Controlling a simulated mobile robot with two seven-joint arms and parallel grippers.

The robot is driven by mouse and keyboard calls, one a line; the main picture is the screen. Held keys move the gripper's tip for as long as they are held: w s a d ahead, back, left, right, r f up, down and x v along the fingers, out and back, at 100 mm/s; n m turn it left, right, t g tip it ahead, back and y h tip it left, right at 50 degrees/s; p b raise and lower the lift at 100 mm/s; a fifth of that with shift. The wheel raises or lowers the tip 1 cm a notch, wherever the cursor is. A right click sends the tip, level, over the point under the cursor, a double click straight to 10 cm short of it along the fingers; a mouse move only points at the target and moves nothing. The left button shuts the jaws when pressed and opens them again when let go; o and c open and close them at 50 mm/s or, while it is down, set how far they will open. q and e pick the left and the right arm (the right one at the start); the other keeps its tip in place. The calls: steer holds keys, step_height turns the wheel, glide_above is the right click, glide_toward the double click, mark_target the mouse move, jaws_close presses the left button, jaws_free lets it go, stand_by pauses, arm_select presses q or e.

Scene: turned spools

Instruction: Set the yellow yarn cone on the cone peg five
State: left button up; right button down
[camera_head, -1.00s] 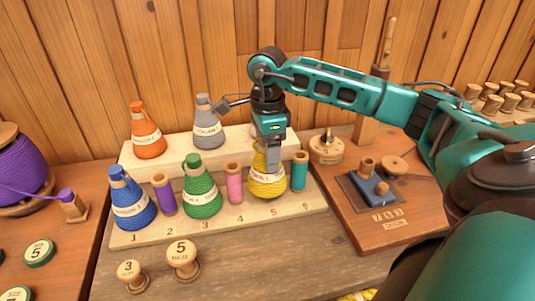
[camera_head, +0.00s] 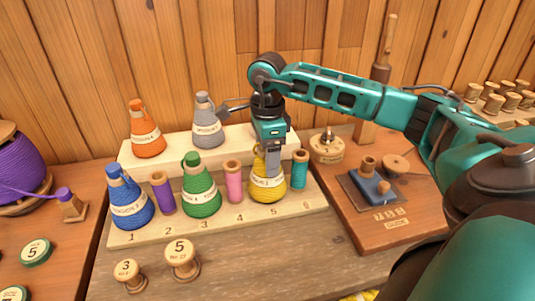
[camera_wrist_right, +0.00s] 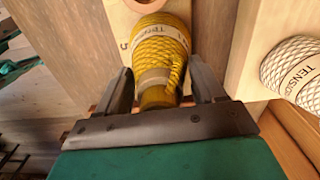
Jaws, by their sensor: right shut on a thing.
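The yellow yarn cone (camera_head: 267,188) stands upright at the place marked 5 on the front step of the pale wooden rack (camera_head: 207,232). Its base looks to be at or very near the board; the peg itself is hidden by the cone. My right gripper (camera_head: 272,165) points down and is shut on the cone's narrow top. In the right wrist view the yellow cone (camera_wrist_right: 160,60) sits between the two dark fingers (camera_wrist_right: 158,88), with the number 5 printed beside it. My left gripper is not in view.
A green cone (camera_head: 201,195), a pink spool (camera_head: 233,183) and a teal spool (camera_head: 299,172) stand near the yellow cone. A blue cone (camera_head: 130,205) is at place 1. Orange (camera_head: 146,138) and grey (camera_head: 207,130) cones stand on the back step.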

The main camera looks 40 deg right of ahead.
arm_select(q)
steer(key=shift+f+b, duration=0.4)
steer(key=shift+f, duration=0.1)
arm_select(e)
steer(key=shift+f, duration=0.6)
steer(key=shift+c, duration=2)
jaws_free()
step_height(320, 180, up, 2)
steer(key=shift+p, duration=0.85)
steer(key=shift+r, duration=0.35)
steer(key=shift+r+p, duration=0.65)
steer(key=shift+p, duration=0.1)
steer(key=shift+r, duration=0.35)
steer(key=shift+r+p, duration=2.7)
steer(key=shift+r, duration=0.55)
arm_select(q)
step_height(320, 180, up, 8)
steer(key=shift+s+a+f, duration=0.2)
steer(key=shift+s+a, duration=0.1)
